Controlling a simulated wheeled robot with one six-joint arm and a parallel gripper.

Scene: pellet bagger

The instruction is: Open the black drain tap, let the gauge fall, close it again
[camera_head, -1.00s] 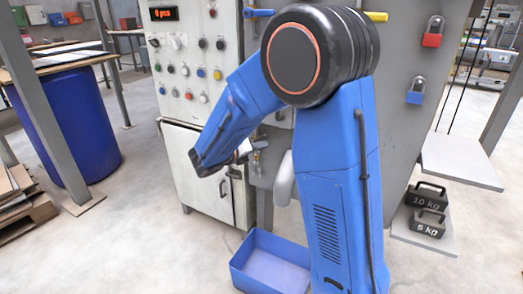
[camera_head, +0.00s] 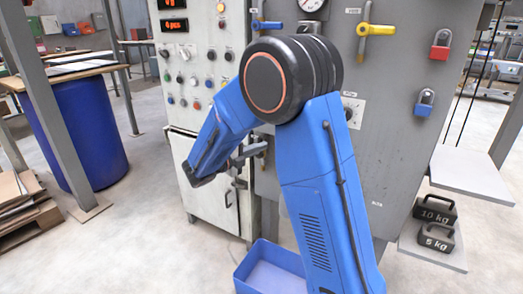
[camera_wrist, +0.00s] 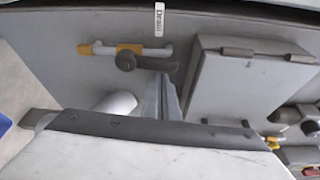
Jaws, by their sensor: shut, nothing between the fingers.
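The black drain tap (camera_wrist: 147,63) shows in the wrist view, a dark lever on a brass and grey pipe under a "Drain" label (camera_wrist: 159,19). The lever lies roughly along the pipe. My gripper (camera_wrist: 160,88) is shut and empty, its tips just below the lever in that view; I cannot tell whether they touch it. In the head view my gripper (camera_head: 246,153) is beside the panel, small and partly hidden by my arm. The gauge (camera_head: 311,5) is at the top edge, partly cut off; its reading is too small to tell.
A blue bin (camera_head: 243,277) stands on the floor below, partly behind my arm. A yellow-handled valve (camera_head: 375,29), a blue-handled valve (camera_head: 266,25) and padlocks (camera_head: 440,46) are on the panel. A control cabinet (camera_head: 178,150) stands left. A grey box (camera_wrist: 240,88) is near my gripper in the wrist view.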

